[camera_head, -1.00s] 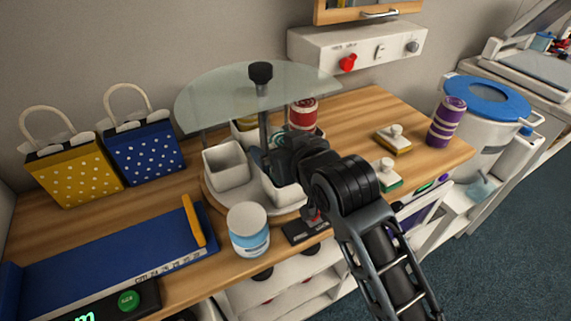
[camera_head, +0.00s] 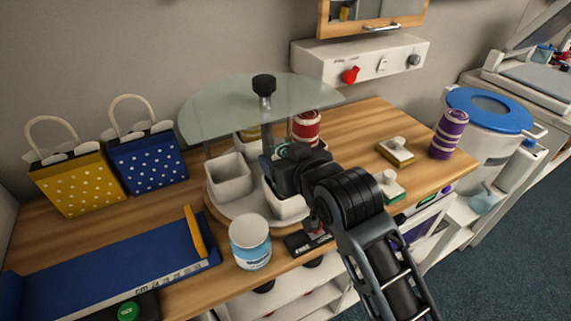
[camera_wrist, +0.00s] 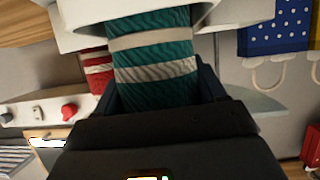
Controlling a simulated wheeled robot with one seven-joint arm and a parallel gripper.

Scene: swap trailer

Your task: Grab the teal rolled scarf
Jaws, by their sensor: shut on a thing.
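The teal rolled scarf (camera_wrist: 150,90), with pale bands around it, fills the middle of the wrist view. My gripper (camera_wrist: 160,95) is shut on it, with one dark finger on each side. The scarf's far end meets a white cup (camera_wrist: 85,14) at the top of that view, and I cannot tell how deep it sits. In the head view, my gripper (camera_head: 280,170) is over the round turntable stand, at the white cups. Only a bit of teal shows there beside the gripper; my wrist hides the rest.
A glass half-disc (camera_head: 225,108) on a black-knobbed post (camera_head: 264,85) stands close behind my gripper. A white cup (camera_head: 229,178) is left of it, a red roll (camera_head: 306,128) behind.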

